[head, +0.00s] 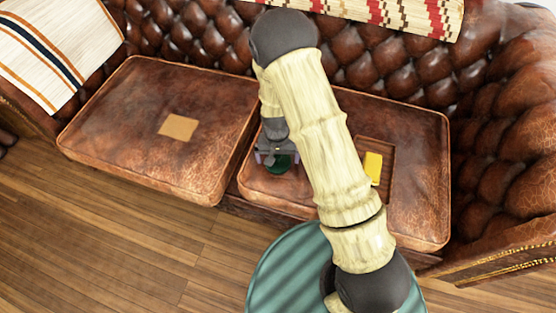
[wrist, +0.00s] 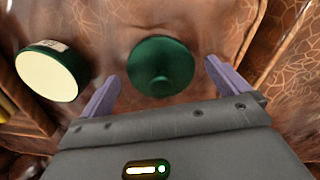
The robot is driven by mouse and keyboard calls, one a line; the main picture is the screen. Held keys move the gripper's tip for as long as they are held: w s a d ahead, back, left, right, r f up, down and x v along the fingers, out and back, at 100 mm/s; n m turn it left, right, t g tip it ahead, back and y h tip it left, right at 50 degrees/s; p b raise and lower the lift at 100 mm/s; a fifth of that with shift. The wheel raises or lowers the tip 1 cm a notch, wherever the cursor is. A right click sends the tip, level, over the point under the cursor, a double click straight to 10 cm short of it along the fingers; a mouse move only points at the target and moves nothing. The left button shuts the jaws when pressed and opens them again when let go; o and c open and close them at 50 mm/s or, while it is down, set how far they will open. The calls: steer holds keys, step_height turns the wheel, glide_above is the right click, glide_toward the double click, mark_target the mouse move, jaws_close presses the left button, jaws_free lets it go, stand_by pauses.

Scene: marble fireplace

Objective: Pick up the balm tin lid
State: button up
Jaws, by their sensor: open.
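The balm tin lid (wrist: 162,68) is a round dark green disc with a small knob in its middle. It lies on the brown leather seat cushion (head: 420,150). My gripper (wrist: 161,72) is open, with one purple-grey finger on either side of the lid and a gap at each side. In the head view, my gripper (head: 277,156) is low over the cushion's left part, and a green piece shows just under it. The open balm tin (wrist: 50,72), green with a cream top and a small label, stands left of the lid in the wrist view. My arm probably hides it in the head view.
A yellow block (head: 373,167) sits in a shallow wooden tray (head: 388,148) right of my arm. A tan square (head: 178,127) lies on the left cushion (head: 105,110). The tufted sofa back (head: 390,70) rises behind. A seam gap separates the cushions.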

mark_target(278, 156)
steer(key=shift+c, duration=0.2)
steer(key=c, duration=1)
steer(key=shift+o, duration=0.2)
steer(key=shift+r, duration=0.1)
step_height(278, 156, up, 10)
steer(key=p, duration=0.3)
steer(key=w+d+r, duration=0.1)
steer(key=w+d, duration=0.3)
steer(key=d, duration=0.9)
steer(key=shift+w+d+r, duration=0.15)
steer(key=shift+d+r, duration=0.05)
steer(key=shift+d, duration=0.1)
